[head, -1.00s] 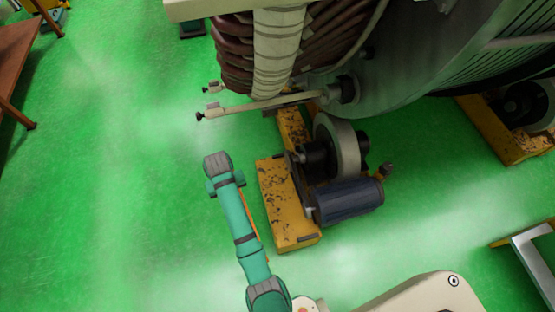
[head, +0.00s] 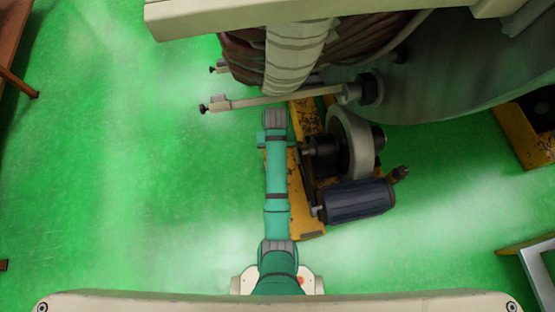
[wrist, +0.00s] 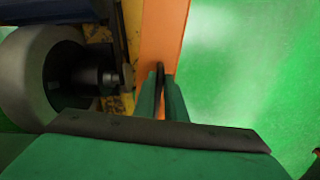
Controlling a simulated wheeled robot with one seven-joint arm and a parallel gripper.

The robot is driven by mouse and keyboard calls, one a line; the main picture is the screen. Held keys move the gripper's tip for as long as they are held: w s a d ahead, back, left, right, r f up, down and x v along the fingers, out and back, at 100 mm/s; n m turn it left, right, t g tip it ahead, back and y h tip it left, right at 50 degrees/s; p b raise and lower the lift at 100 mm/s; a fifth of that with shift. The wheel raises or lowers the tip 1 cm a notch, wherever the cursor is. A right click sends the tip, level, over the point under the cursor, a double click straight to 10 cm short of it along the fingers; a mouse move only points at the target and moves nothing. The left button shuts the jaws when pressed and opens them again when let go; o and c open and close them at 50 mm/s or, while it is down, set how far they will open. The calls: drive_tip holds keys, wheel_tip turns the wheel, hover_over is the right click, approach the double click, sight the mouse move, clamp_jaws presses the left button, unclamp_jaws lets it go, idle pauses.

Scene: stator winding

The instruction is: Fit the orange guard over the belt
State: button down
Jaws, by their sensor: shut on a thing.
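My gripper (wrist: 161,84) is shut on the orange guard (wrist: 163,38), which shows as a long flat orange strip running away from the fingers in the wrist view. In the head view my arm's end hangs over the left side of the yellow base (head: 307,215); the fingers and guard are hidden under it. On the base stand a dark blue motor (head: 356,201) and a pale wheel (head: 352,143), which also shows left of the guard in the wrist view (wrist: 27,75). I cannot make out the belt.
A pale rod with a knob (head: 240,101) sticks out left just beyond my arm, below the wrapped coils (head: 292,60). The large grey drum (head: 450,85) overhangs at upper right. Green floor (head: 140,190) is free on the left.

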drive_tip(key=shift+n, duration=0.9)
drive_tip(key=s+f, duration=0.1)
drive_tip(key=s+a+f, duration=0.1)
drive_tip(key=f, duration=0.1)
drive_tip(key=s+a+f, duration=0.1)
drive_tip(key=s+f, duration=0.1)
drive_tip(key=shift+s+f, duration=0.1)
drive_tip(key=shift+f, duration=0.1)
drive_tip(key=shift+s+f, duration=0.15)
drive_tip(key=shift+f, duration=0.05)
drive_tip(key=shift+d+f, duration=1.35)
drive_tip(key=shift+f, duration=2.05)
drive_tip(key=w+d, duration=0.3)
drive_tip(key=d, duration=0.9)
drive_tip(key=shift+d, duration=0.25)
drive_tip(key=shift+f, duration=0.1)
drive_tip(key=shift+a, duration=0.1)
drive_tip(key=shift+f, duration=1.3)
drive_tip(key=c, duration=1.7)
unclamp_jaws()
